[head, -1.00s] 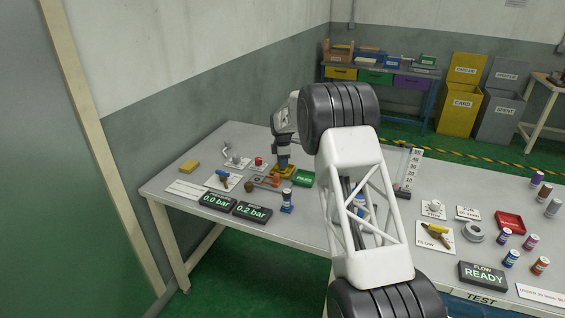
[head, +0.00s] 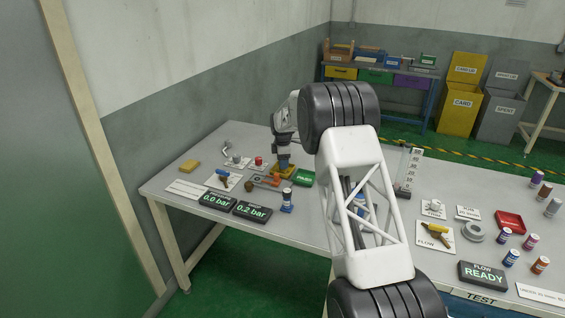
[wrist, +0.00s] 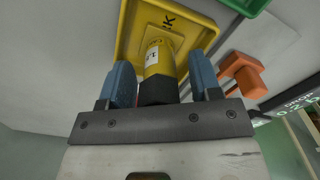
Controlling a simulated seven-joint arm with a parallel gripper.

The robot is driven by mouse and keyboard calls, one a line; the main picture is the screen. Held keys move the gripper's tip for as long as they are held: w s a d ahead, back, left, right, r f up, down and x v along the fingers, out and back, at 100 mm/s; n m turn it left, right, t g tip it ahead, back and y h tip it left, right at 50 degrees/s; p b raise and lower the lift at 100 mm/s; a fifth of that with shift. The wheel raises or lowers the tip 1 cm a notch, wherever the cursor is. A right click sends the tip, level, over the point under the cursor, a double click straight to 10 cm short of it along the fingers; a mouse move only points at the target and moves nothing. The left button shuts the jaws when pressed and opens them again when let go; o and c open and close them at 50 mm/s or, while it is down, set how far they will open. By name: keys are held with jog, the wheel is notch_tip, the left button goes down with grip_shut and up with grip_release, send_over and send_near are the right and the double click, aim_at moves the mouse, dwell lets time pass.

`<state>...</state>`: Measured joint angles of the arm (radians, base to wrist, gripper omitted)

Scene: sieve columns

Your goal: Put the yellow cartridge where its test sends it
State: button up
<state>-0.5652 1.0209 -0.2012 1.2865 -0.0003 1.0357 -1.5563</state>
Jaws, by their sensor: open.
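The yellow cartridge (wrist: 159,60) shows in the wrist view with a pale label and a dark end nearest my gripper. It stands in a yellow tray (wrist: 126,35), whose lettering shows only a final K. My gripper (wrist: 160,72) is open, with one blue finger on each side of the cartridge and a gap visible beside it. In the head view my gripper (head: 283,163) is low over the yellow tray (head: 291,173) at the back left of the bench, and the cartridge cannot be made out there.
A green tray (head: 304,178) lies right beside the yellow one. An orange fixture (wrist: 243,75) is close to the right finger. A blue cartridge (head: 287,201) stands in front, near two displays reading 0.0 bar (head: 217,202) and 0.2 bar (head: 252,211). My arm hides the bench's middle.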

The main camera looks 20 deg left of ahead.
notch_tip(320, 180, up, 12)
dwell(0.6)
dwell(0.9)
